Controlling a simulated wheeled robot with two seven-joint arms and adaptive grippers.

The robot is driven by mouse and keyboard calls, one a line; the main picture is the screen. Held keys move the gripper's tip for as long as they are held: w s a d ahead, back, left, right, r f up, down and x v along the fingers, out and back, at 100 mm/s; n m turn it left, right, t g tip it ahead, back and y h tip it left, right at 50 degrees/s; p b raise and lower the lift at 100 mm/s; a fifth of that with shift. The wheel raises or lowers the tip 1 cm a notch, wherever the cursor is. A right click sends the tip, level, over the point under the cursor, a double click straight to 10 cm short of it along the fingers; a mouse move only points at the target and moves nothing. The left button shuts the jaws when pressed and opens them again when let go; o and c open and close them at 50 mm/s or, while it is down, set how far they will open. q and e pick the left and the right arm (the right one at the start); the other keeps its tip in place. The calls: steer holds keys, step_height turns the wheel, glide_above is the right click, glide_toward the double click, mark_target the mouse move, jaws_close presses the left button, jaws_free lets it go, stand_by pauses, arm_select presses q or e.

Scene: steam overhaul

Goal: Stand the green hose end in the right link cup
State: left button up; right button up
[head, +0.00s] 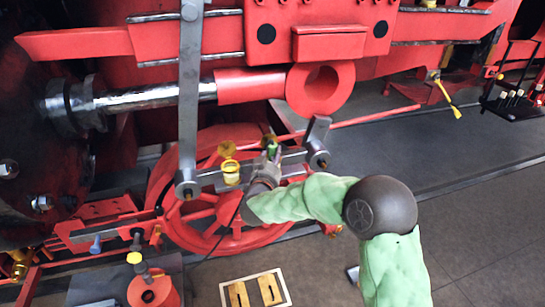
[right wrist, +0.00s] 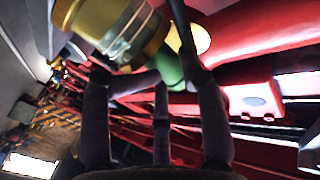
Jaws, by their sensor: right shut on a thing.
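My right gripper (head: 270,160) is at the grey link bar under the red rod, shut on the green hose end (head: 272,149). In the right wrist view the green hose end (right wrist: 170,70) shows between the dark fingers (right wrist: 160,85), partly covered by them and a dark bar. A yellow cup (head: 230,173) with a raised yellow lid (head: 227,149) stands on the link, left of the gripper. A second, darker yellow lid (head: 268,140) shows just behind the hose end. The right cup's body is hidden by my gripper, so I cannot tell whether the hose end is inside it.
A grey upright rod (head: 190,95) stands left of the cups, and a grey link end (head: 317,140) lies close right of my gripper. The red wheel (head: 165,190) is below. A white tray (head: 255,290) with yellowish pieces lies on the floor.

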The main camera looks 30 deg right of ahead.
steer(key=o, duration=1.4)
steer(key=shift+c, duration=0.2)
steer(key=shift+o, duration=1)
steer(key=shift+s+f, duration=0.1)
